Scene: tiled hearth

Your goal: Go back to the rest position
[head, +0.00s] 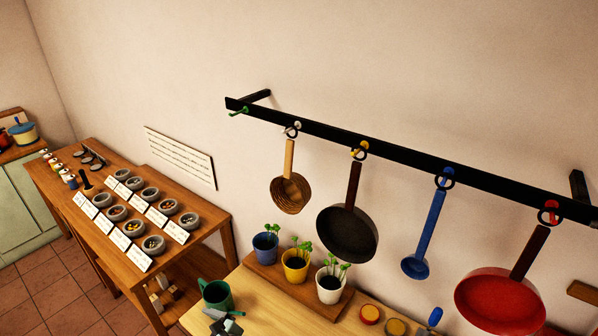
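My gripper and arm cannot be made out in the head view. A small dark grey and greenish thing (226,325) is cut off at the bottom edge beside a green mug-like can (217,295); I cannot tell what it is. The task names no other object.
A black rail (400,154) on the wall holds a woven ladle (290,194), a black pan (347,233), a blue ladle (415,266) and a red pan (500,302). Potted seedlings (296,268) stand below. A wooden table (215,222) with several bowls stands left.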

